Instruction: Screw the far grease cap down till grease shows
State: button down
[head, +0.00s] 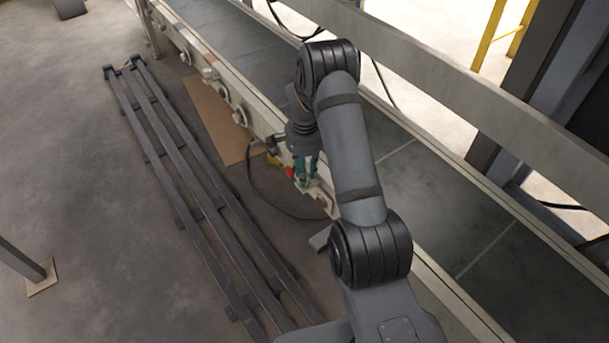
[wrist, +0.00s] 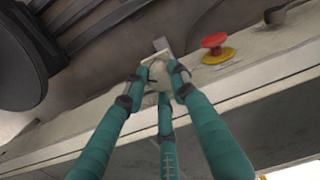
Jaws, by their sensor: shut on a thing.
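My gripper (head: 306,184) has teal fingers and reaches down to the side rail of the conveyor in the head view. In the wrist view my gripper (wrist: 158,75) has its fingertips closed around a small pale grease cap (wrist: 157,72) at the rail. The fingers cover most of the cap, so its thread and seating are hidden. I cannot make out any grease around it.
A red push button on a yellow base (wrist: 214,43) sits on the rail close to the right of the fingers. The conveyor belt (head: 425,190) runs behind the rail. A dark slatted rack (head: 185,180) and a brown board (head: 218,122) lie on the floor to the left.

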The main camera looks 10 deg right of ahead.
jog(key=m+b, duration=0.1)
jog(key=m, duration=0.3)
jog(key=shift+f+m+b, duration=0.1)
jog(key=shift+m+b, duration=0.2)
jog(key=shift+b, duration=0.05)
jog(key=shift+m+b, duration=0.7)
jog(key=shift+m, duration=1.3)
jog(key=c, duration=1.7)
grip_release()
notch_tip(320, 180, up, 12)
jog(key=shift+r, duration=0.1)
